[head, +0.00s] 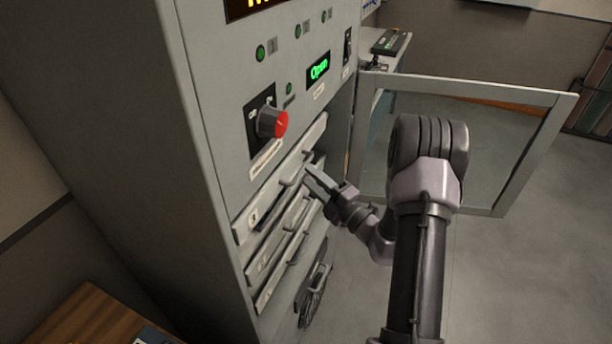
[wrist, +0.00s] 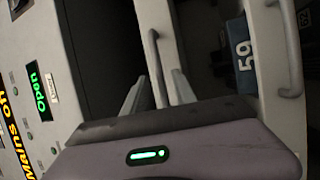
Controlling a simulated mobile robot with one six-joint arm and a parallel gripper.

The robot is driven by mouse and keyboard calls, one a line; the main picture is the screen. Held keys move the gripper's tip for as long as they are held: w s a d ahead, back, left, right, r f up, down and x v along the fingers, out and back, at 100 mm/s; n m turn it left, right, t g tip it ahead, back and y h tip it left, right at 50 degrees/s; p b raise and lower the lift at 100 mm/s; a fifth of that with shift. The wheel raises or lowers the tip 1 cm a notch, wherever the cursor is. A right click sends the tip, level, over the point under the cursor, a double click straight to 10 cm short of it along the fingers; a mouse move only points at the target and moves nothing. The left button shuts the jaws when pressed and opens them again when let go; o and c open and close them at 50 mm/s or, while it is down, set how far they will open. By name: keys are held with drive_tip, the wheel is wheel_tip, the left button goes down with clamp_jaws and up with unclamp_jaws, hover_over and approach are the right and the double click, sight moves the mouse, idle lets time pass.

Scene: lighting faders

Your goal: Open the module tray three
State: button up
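A stack of pale module trays with bar handles sits in the grey cabinet front. My gripper (head: 316,178) is at the top tray's handle (head: 295,172). In the wrist view, my gripper's two fingers (wrist: 157,92) stand apart, on either side of a tray handle (wrist: 155,55), with gaps showing. Whether they touch the handle is unclear.
A glass-paned door (head: 460,140) stands swung open right of the cabinet, behind my arm. A red-tipped knob (head: 273,123) and a green "Open" display (head: 318,69) are above the trays.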

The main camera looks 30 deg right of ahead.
drive_tip(key=shift+x, duration=1.25)
clamp_jaws()
idle(0.4)
